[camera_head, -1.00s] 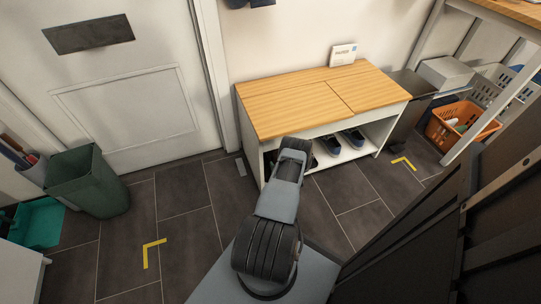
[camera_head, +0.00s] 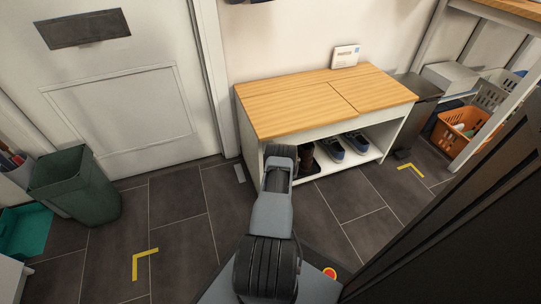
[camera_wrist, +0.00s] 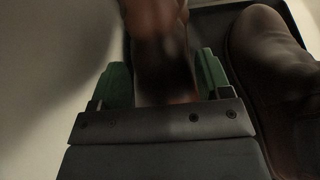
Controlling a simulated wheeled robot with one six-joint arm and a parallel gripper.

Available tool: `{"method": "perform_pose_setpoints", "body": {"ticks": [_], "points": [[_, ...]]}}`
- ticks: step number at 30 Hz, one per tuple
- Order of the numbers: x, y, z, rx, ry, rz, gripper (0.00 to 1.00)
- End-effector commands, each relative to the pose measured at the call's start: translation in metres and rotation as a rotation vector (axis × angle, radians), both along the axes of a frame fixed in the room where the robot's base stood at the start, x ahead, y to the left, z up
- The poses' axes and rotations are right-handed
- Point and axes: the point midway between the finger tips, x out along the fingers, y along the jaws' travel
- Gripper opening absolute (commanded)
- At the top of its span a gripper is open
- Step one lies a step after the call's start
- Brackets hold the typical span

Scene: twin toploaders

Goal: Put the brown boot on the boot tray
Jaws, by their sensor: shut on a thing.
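My gripper (camera_wrist: 163,78) has its green fingers shut on a brown boot (camera_wrist: 156,30) in the wrist view. The boot stands between the fingers, and its lower part is blurred and partly hidden by the gripper. A second brown boot (camera_wrist: 268,65) stands just to the right. A dark surface that looks like the boot tray (camera_wrist: 207,32) shows between and behind the boots; whether the held boot touches it I cannot tell. In the head view my arm reaches to the left end of the bench's low shelf and hides the gripper; a brown boot (camera_head: 305,161) shows partly beside it.
The wooden-topped bench (camera_head: 300,97) overhangs the shelf. Dark shoes (camera_head: 331,149) stand on the shelf right of the boots. A green bin (camera_head: 77,187) stands at left, an orange basket (camera_head: 458,130) at right. The tiled floor before the bench is open.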

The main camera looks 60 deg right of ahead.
Motion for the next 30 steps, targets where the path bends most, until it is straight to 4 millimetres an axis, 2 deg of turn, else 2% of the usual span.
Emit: {"method": "perform_pose_setpoints", "body": {"ticks": [8,18,19,26,30], "points": [[0.003,-0.002,-0.034,-0.005,-0.004,0.001,0.28],[0.003,-0.002,-0.034,-0.004,-0.003,0.000,0.28],[0.002,-0.001,-0.036,0.000,0.000,0.000,0.74],[0.002,-0.002,-0.036,-0.001,-0.001,0.000,0.96],[0.002,-0.002,-0.036,-0.001,-0.001,0.000,0.97]]}}
